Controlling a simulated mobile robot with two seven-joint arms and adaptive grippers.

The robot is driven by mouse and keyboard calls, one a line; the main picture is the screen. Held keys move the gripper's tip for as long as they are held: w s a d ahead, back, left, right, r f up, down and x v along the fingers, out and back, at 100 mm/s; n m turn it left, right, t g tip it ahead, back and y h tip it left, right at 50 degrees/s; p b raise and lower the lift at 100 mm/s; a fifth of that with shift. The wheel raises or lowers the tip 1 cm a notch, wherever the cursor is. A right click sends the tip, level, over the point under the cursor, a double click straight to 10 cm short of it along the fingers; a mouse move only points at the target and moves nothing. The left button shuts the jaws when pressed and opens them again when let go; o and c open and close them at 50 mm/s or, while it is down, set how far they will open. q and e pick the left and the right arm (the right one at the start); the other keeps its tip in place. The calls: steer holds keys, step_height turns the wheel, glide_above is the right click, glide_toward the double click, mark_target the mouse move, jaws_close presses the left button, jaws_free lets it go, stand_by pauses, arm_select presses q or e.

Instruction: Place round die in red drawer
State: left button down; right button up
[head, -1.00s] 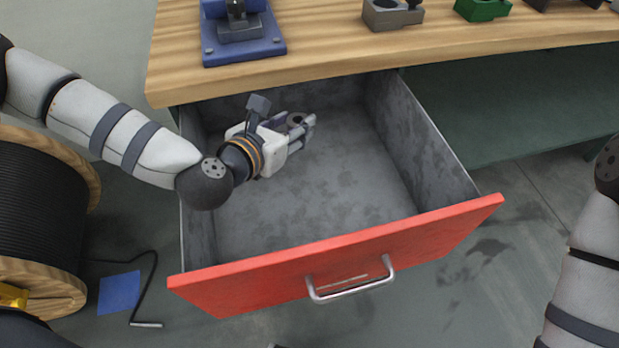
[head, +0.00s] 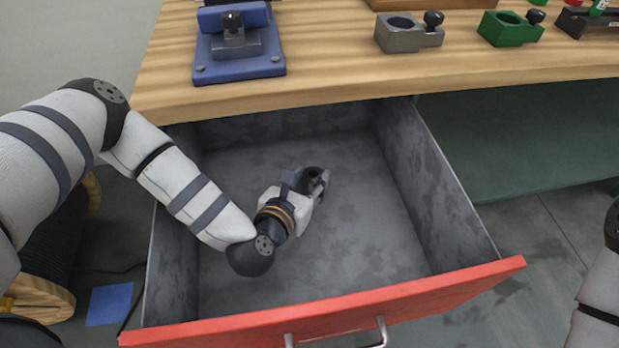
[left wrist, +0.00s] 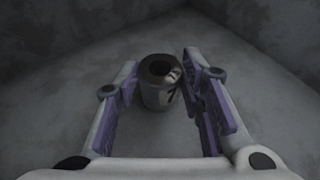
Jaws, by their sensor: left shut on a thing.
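The red drawer (head: 345,308) is pulled open below the workbench, with a red front, metal handle and grey inside. My left gripper (head: 316,182) is inside the drawer, shut on the round die (head: 312,174), a small dark grey cylinder with a hole in its top. In the left wrist view the die (left wrist: 160,97) stands upright between the purple-padded fingertips (left wrist: 160,80), with the drawer floor and a back corner behind it. I cannot tell whether the die touches the drawer floor. My right gripper is not in view; only part of my right arm shows at the right edge.
The wooden workbench (head: 350,75) stands above the drawer. It carries a blue fixture (head: 237,50), a grey holder (head: 408,33) and a green holder (head: 510,30). The rest of the drawer floor (head: 370,235) is bare. A blue sheet (head: 109,304) lies on the floor at left.

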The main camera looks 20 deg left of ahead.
arm_select(q)
steer(key=shift+w, duration=0.1)
steer(key=c, duration=1.5)
jaws_free()
steer(key=shift+f, duration=0.15)
steer(key=o, duration=0.4)
steer(key=shift+o, duration=0.2)
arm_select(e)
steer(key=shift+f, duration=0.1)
arm_select(q)
steer(key=shift+r, duration=0.45)
steer(key=p+v, duration=0.2)
steer(key=v, duration=0.4)
steer(key=shift+s+r+p, duration=0.2)
steer(key=shift+s+p, duration=0.05)
steer(key=shift+p, duration=0.05)
steer(key=shift+s, duration=0.35)
steer(key=shift+s+f, duration=0.15)
steer(key=shift+s, duration=0.05)
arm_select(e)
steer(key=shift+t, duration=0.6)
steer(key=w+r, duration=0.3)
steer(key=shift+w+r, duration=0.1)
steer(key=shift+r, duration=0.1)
